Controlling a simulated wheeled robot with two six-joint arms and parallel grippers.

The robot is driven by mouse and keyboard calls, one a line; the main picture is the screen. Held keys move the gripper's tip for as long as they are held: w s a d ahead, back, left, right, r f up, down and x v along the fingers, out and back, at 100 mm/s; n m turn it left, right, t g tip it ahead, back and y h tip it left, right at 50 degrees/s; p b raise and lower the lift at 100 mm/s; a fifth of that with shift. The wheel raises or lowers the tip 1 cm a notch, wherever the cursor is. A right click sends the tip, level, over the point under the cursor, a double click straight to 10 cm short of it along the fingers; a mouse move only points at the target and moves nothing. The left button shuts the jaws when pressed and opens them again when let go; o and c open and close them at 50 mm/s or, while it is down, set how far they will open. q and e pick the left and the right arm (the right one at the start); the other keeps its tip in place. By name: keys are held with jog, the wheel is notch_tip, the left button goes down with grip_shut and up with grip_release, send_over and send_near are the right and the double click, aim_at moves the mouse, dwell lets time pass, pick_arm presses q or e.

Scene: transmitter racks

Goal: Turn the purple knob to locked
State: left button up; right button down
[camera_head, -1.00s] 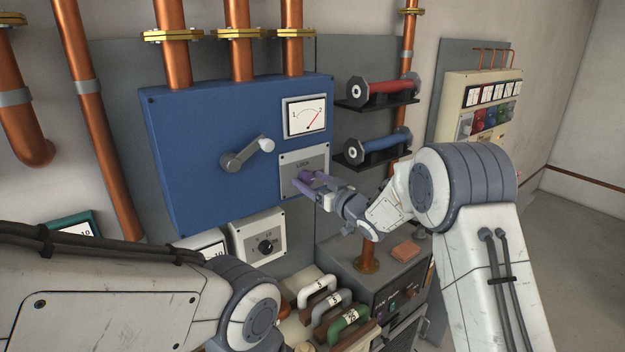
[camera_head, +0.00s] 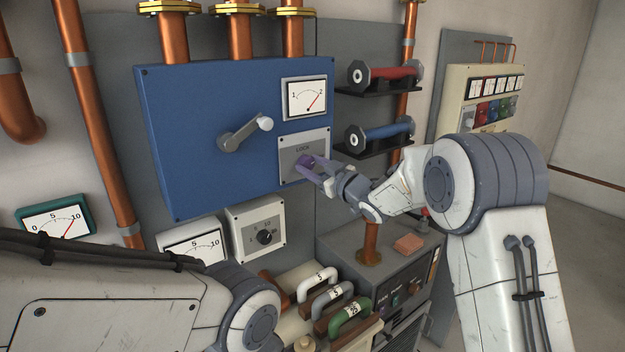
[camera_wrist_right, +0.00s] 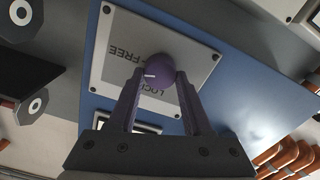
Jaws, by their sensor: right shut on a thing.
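The purple knob (camera_head: 304,161) sits on a light grey plate (camera_head: 317,141) at the lower right of the blue cabinet (camera_head: 190,130). In the wrist view the knob (camera_wrist_right: 160,68) is round, with a short white mark on its left side. The plate (camera_wrist_right: 103,72) there shows the words FREE and LOCK upside down, and the mark lies between them. My right gripper (camera_head: 309,165) is shut on the knob, with a purple finger on each side, as the wrist view also shows (camera_wrist_right: 160,80). My left gripper is out of view; only its arm shows.
A grey lever (camera_head: 240,137) and a dial gauge (camera_head: 305,98) are on the cabinet left of and above the plate. Red (camera_head: 385,76) and blue (camera_head: 380,136) cylinders sit on shelves at its right. Several coloured handles (camera_head: 348,314) stand below.

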jog(key=n+b, duration=0.6)
jog(key=b, duration=0.1)
jog(key=n+b, duration=0.3)
jog(key=shift+a+f+b, duration=0.1)
jog(key=shift+f+b, duration=0.15)
jog(key=shift+b, duration=0.15)
jog(key=n+b, duration=0.2)
jog(key=shift+n, duration=0.4)
jog(key=shift+s+n+b, duration=0.1)
jog(key=shift+n+b, duration=0.85)
jog(key=shift+n, duration=0.45)
jog(key=shift+c, duration=1.6)
grip_release()
jog(key=b+v, duration=0.3)
jog(key=v, duration=0.7)
jog(key=shift+s, duration=0.15)
